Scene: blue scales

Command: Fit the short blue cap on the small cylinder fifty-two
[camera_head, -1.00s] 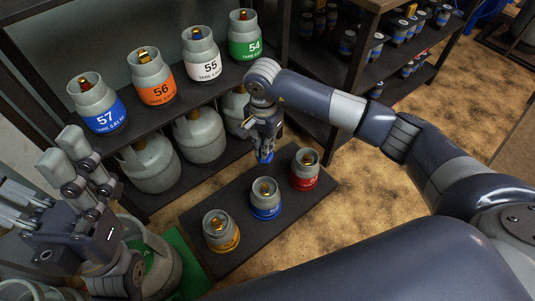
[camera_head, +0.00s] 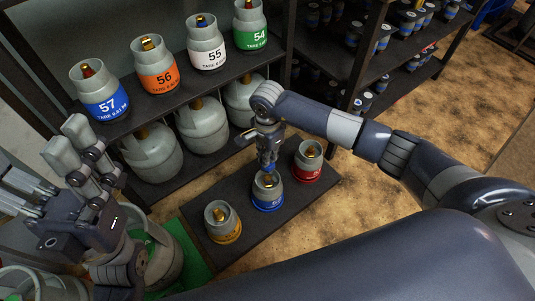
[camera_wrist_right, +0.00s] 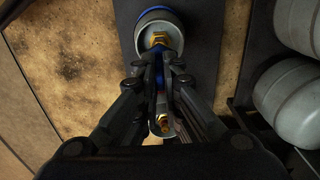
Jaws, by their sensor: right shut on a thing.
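My right gripper (camera_head: 267,157) is shut on the short blue cap (camera_head: 269,168), a small piece at its fingertips, largely covered by the fingers. It is directly above the open collar of the small blue-labelled cylinder (camera_head: 267,200), the middle one of three; its number is too small to read surely. A brass valve sits inside its collar. I cannot tell whether cap and valve touch. In the right wrist view the fingers (camera_wrist_right: 158,80) close together with a bit of blue between them, near a brass valve. My left gripper (camera_head: 80,150) is open and empty at the left.
The dark low board (camera_head: 235,251) also bears a yellow-labelled cylinder (camera_head: 222,227) and a red-labelled cylinder (camera_head: 307,165) close beside. Behind stands a dark shelf (camera_head: 150,107) with cylinders 57, 56, 55 and 54 above larger grey ones. Open floor (camera_head: 390,220) lies to the right.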

